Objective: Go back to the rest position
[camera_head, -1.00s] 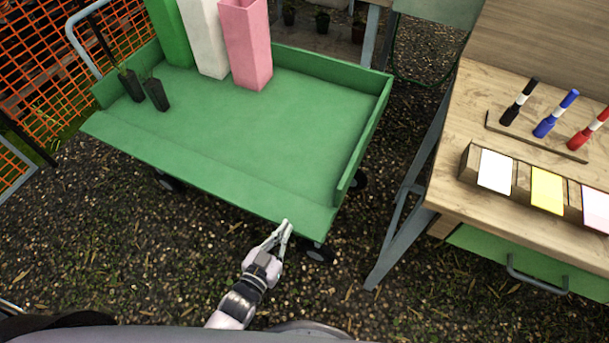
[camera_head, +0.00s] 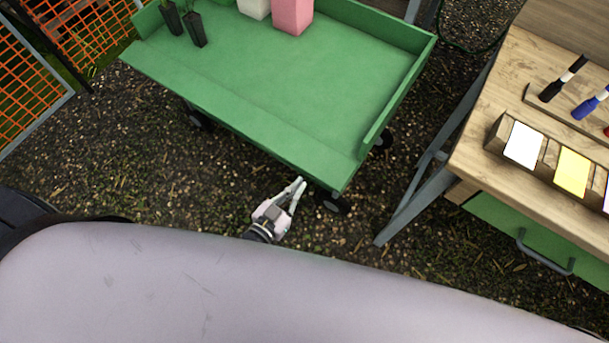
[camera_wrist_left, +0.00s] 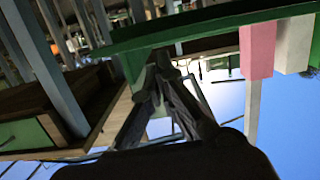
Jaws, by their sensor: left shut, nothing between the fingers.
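My left gripper (camera_head: 300,186) is shut and empty, over the gravel just in front of the near edge of the green cart (camera_head: 270,84). In the left wrist view its fingers (camera_wrist_left: 158,72) come together, with the green cart edge (camera_wrist_left: 200,27) beyond them. Two dark seedling pots (camera_head: 194,28) stand at the cart's left end. My right gripper is not in view.
A wooden workbench (camera_head: 490,125) stands at the right, with markers (camera_head: 563,80) and a holder with white and yellow cards (camera_head: 573,170). Orange mesh fencing (camera_head: 30,95) is at the left. The cart's middle is bare, and gravel (camera_head: 120,175) lies open in front of it.

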